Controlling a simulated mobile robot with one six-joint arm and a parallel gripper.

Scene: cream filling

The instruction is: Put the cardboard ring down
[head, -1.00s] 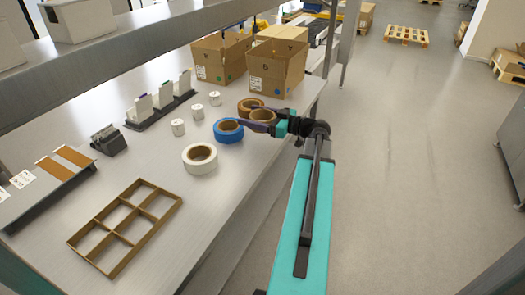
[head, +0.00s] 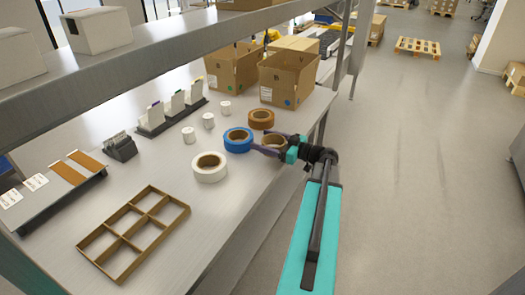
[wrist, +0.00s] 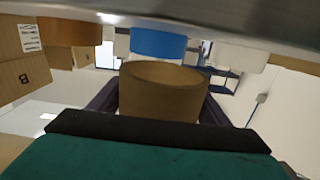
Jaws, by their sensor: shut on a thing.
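The cardboard ring (head: 274,142) is a plain brown, open ring at the table's right edge, to the right of the blue tape roll (head: 237,140). My gripper (head: 272,147), with dark purple fingers, is shut on it, one finger on each side. In the wrist view the cardboard ring (wrist: 160,97) fills the middle between the fingers, its round opening showing. That view appears upside down, with the tabletop along the top. I cannot tell for certain whether the ring touches the table.
A brown tape roll (head: 261,118) stands behind the ring and a white roll (head: 210,167) to the front left. Several small white rolls, a wooden divider frame (head: 134,232) and open cartons (head: 286,78) are on the table (head: 215,215). Bare tabletop lies in front of the ring.

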